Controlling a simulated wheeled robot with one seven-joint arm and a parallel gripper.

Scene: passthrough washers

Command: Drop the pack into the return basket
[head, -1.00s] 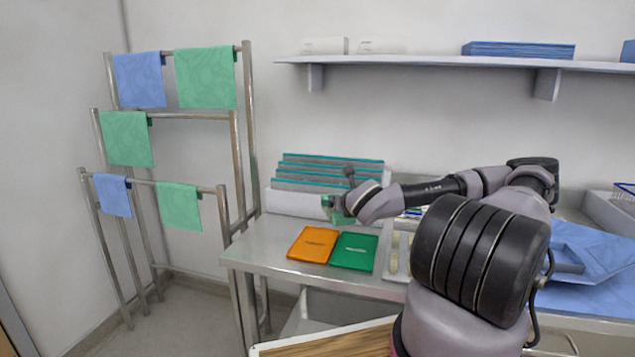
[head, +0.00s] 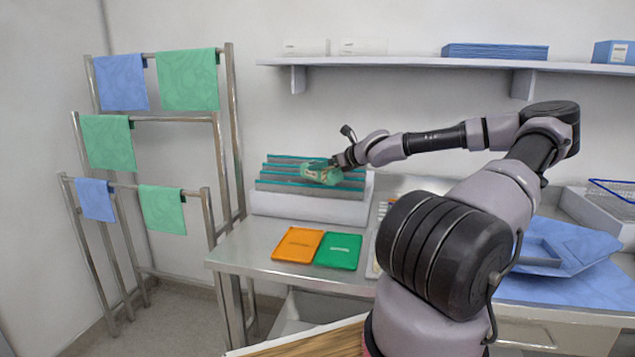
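My gripper (head: 338,163) is at the end of my outstretched arm, in front of the rack of grey, teal-edged slots. A pale green pack (head: 319,174) with a light label sits at its fingertips. The gripper looks shut on it and holds it in the air above the table. The fingers are small and partly hidden. No basket is plainly marked as the return basket. A wire basket with a blue rim (head: 613,190) shows at the right edge, far from my gripper.
An orange tray (head: 298,245) and a green tray (head: 338,251) lie on the steel table (head: 240,255). The slotted rack (head: 300,206) stands behind them. Towel rails (head: 232,150) are at left. A blue cloth (head: 570,245) lies at right. A shelf (head: 440,62) runs above.

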